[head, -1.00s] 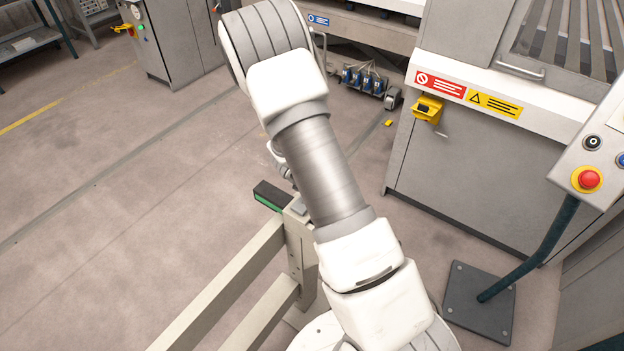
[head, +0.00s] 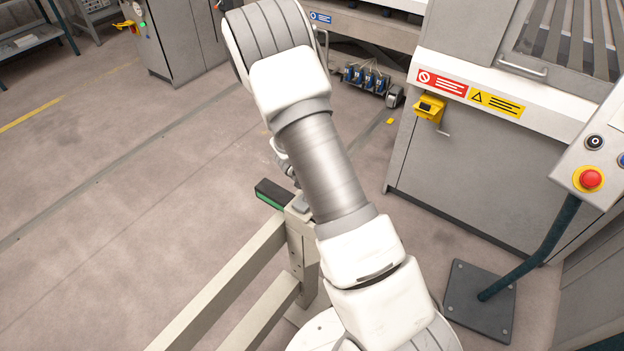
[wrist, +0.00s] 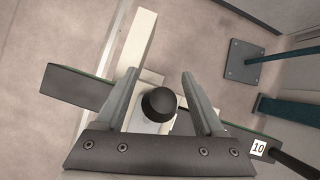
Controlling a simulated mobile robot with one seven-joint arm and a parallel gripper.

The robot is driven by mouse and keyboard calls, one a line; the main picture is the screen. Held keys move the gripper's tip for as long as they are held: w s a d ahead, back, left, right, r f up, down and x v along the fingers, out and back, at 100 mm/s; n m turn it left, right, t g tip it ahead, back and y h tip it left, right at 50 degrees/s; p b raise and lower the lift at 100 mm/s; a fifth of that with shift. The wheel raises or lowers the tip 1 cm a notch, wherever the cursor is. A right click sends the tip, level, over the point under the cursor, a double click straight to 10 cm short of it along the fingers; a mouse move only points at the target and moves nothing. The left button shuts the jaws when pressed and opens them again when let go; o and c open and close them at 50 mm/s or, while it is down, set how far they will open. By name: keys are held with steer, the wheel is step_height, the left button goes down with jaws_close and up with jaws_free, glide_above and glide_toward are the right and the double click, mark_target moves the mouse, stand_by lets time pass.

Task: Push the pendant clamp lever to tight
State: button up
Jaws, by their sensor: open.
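A round black knob (wrist: 158,103) shows in the wrist view between the fingers of my gripper (wrist: 161,76). It looks like the lever's knob seen from its end; its shaft is hidden beneath it. My gripper is open, with a finger on each side of the knob and a visible gap to each. I cannot tell whether any part touches it. A dark bar with a green edge (wrist: 75,86) runs beneath the gripper; it also shows in the head view (head: 270,195) on a beige post. In the head view my arm hides the knob and most of my gripper.
A beige rail (head: 225,290) runs to the lower left. The control pendant (head: 592,170) with a red button stands at right on a dark pole and base plate (head: 480,305). A grey machine cabinet (head: 470,170) stands behind. Open floor lies at left.

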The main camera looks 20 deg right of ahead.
steer(key=p+v, duration=0.6)
steer(key=v, duration=1.1)
steer(key=shift+s, duration=0.15)
steer(key=shift+r, duration=0.1)
